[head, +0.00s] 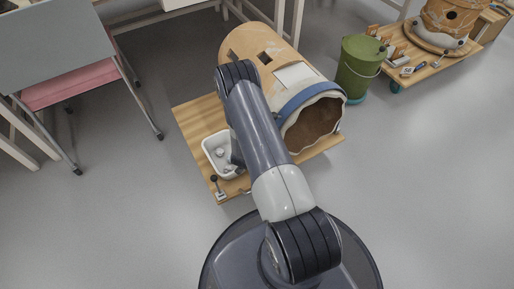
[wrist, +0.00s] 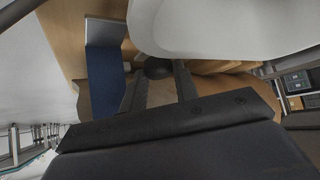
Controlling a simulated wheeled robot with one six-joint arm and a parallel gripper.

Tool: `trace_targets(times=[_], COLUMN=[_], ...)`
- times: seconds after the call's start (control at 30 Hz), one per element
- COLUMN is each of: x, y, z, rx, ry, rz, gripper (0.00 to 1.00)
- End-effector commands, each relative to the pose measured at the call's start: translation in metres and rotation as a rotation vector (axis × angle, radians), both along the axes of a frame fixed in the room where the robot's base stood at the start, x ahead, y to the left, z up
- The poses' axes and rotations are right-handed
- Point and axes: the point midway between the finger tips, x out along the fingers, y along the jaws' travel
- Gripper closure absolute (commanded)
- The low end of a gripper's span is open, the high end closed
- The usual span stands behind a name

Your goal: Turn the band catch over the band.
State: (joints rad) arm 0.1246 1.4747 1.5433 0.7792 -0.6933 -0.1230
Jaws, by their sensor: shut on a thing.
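A big tan vessel (head: 255,45) lies on its side on a wooden board, its ragged open mouth toward the lower right. A blue band (head: 312,93) runs around it near the mouth; a blue strip (wrist: 105,82) stands left of my fingers in the wrist view. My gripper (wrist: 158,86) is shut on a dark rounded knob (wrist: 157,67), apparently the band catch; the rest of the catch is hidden. In the head view my arm covers the gripper and the near side of the vessel. I cannot tell whether the catch lies over the band.
A white tray (head: 207,146) with small pieces sits on the board (head: 187,117), near a black-knobbed lever (head: 214,179). A green bucket (head: 359,65) and a low trolley (head: 436,66) stand at right. A chair with a pink seat (head: 70,84) is at left. The floor in front is clear.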

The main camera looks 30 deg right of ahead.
Motion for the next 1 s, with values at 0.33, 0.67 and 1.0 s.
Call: trace_targets(times=[0.33,0.67,1.0], x=[0.004,0.008,0.012], y=[0.003,0.004,0.004], z=[0.0,-0.001,-0.003], rx=[0.001,0.001,0.001], ry=[-0.003,-0.004,-0.004], rz=[-0.222,-0.48,-0.778], gripper=[0.94,0.94,0.94])
